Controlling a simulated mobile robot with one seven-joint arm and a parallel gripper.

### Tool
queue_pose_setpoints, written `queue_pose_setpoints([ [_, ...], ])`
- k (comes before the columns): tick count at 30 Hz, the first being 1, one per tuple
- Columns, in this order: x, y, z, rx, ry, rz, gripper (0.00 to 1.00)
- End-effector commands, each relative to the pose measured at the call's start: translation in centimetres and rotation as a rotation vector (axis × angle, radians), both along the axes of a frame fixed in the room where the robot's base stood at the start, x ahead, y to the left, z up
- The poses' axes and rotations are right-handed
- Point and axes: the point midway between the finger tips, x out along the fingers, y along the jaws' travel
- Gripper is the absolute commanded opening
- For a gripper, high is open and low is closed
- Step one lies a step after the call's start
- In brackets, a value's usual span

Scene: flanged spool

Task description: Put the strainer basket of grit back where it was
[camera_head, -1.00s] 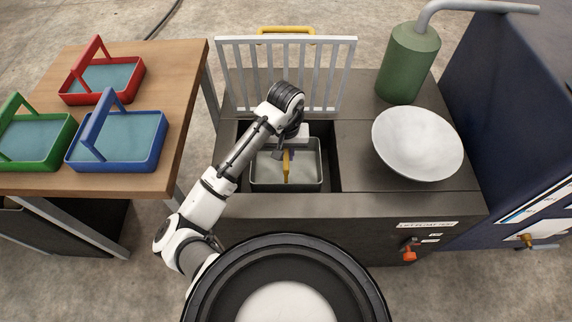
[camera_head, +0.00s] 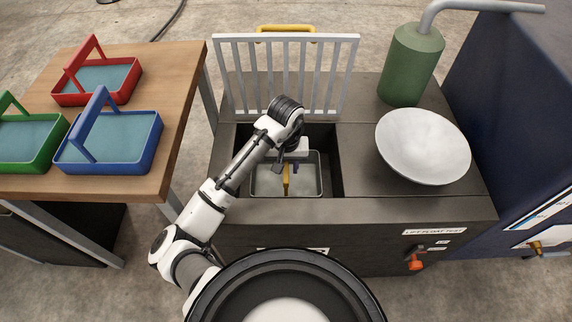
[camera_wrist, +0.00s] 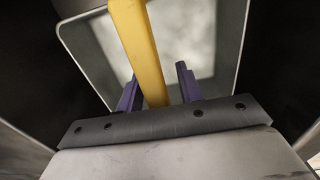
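The strainer basket (camera_head: 306,195) is a grey rectangular tray with a yellow handle (camera_head: 286,180). It sits inside the dark opening of the tank (camera_head: 240,208), with the handle upright. It also shows in the wrist view (camera_wrist: 227,35), where its pale, mottled inside is visible; I cannot tell how much grit is in it. My gripper (camera_head: 289,167) is over the basket at the handle. In the wrist view the purple fingers of my gripper (camera_wrist: 158,88) stand on either side of the yellow handle, with a gap on both sides. My gripper is open.
A grey barred rack (camera_head: 285,75) stands behind the opening. A white bowl (camera_head: 422,146) and a green canister (camera_head: 410,65) are on the tank top at right. Red (camera_head: 97,97), blue (camera_head: 110,168) and green (camera_head: 28,168) baskets stand on the wooden table (camera_head: 165,140) at left.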

Motion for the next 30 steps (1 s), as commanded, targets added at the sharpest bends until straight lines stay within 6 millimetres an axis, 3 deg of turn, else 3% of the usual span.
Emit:
queue_pose_setpoints([
  [8, 0.0, 0.0, 0.1, 0.000, 0.000, -0.001, 0.36],
  [14, 0.0, 0.0, 1.4, 0.000, 0.000, -0.001, 0.36],
  [30, 0.0, -0.1, 9.2, -0.002, -0.001, -0.001, 0.36],
])
